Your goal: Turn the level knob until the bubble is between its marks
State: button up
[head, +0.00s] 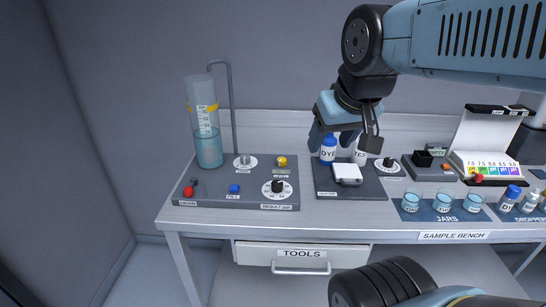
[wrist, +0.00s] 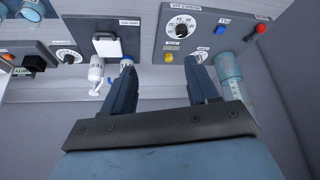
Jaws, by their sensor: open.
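No level knob is clearly labelled, and I cannot make out a bubble or its marks. The left panel (head: 230,200) carries a black knob on a white dial (head: 278,187), which also shows in the wrist view (wrist: 181,26). It has a smaller pale knob (head: 244,161) at the back and a yellow knob (head: 281,162). Another black dial knob (head: 388,163) stands right of the bottles. My gripper (head: 345,142) is open and empty, above the back of the bench by the dye bottle. In the wrist view its fingers (wrist: 160,66) are wide apart.
Jars (head: 443,202) stand at the right front.

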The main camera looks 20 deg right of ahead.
jog(key=w+n+g, duration=0.1)
jog(key=w+g, duration=0.2)
jog(key=w, duration=1.1)
jog(key=n+g, duration=0.1)
jog(key=g, duration=0.2)
send_over(281, 159)
notch_tip(281, 159, down, 8)
notch_tip(281, 159, down, 13)
jog(key=shift+f, duration=0.1)
jog(key=shift+c, duration=0.3)
jog(key=c, duration=1)
jog(key=shift+m, duration=1.1)
jog(key=o, duration=1.1)
jog(key=shift+c, duration=0.2)
